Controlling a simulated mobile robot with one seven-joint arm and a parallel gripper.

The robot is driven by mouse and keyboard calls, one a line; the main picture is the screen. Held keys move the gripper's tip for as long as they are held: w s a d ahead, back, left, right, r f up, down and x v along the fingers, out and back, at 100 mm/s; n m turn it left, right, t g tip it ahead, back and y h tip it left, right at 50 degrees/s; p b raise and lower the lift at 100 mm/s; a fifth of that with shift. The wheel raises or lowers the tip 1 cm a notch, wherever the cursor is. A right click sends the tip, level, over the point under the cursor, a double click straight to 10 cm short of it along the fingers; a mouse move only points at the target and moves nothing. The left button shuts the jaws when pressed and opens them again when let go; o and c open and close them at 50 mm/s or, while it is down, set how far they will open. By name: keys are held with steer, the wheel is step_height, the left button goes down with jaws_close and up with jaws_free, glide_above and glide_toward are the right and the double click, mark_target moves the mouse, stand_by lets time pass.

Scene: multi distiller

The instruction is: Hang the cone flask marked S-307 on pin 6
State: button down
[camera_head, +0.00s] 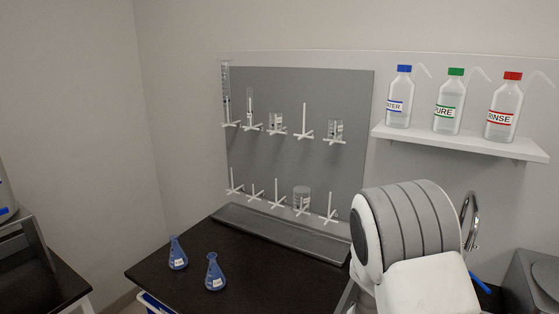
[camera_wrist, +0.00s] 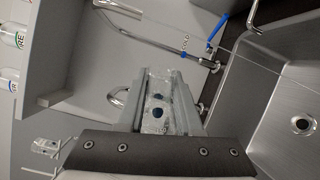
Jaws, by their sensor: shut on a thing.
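My gripper (camera_wrist: 159,88) shows in the wrist view, shut on a clear glass vessel (camera_wrist: 157,112) held between its fingers in front of the sink. In the head view my arm hides the gripper. Two cone flasks with blue contents, a left one (camera_head: 178,254) and a right one (camera_head: 214,274), stand upright on the black counter; their labels are too small to read. The grey pegboard (camera_head: 345,95) has two rows of white pins. No pin numbers are legible. The lower-left pin (camera_head: 234,188) is empty.
Upper pins hold narrow cylinders (camera_head: 226,95) and small beakers (camera_head: 276,122); a lower pin holds a larger beaker (camera_head: 302,196). A shelf (camera_head: 460,143) carries bottles with blue, green and red caps. A sink (camera_wrist: 285,110) with a tap (camera_wrist: 150,35) is nearby.

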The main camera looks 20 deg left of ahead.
steer(key=m+b, duration=0.2)
steer(key=b, duration=0.1)
steer(key=shift+f, duration=0.25)
steer(key=shift+r+m+b, duration=0.2)
steer(key=shift+m+b, duration=0.25)
steer(key=shift+m, duration=0.05)
steer(key=m+b, duration=0.1)
steer(key=b, duration=0.2)
steer(key=shift+f, duration=0.25)
steer(key=m+b, duration=0.4)
steer(key=b, duration=0.4)
steer(key=m+b, duration=0.3)
steer(key=b, duration=0.4)
steer(key=shift+r+m+b, duration=0.25)
steer(key=shift+m+b, duration=0.25)
steer(key=shift+b, duration=0.3)
steer(key=shift+f+m+b, duration=0.25)
steer(key=shift+m+b, duration=0.05)
steer(key=shift+b, duration=0.7)
steer(key=m+b, duration=0.3)
steer(key=b, duration=0.4)
steer(key=shift+r+m+p, duration=0.35)
steer(key=shift+m, duration=0.35)
steer(key=m, duration=0.4)
steer(key=shift+w, duration=0.1)
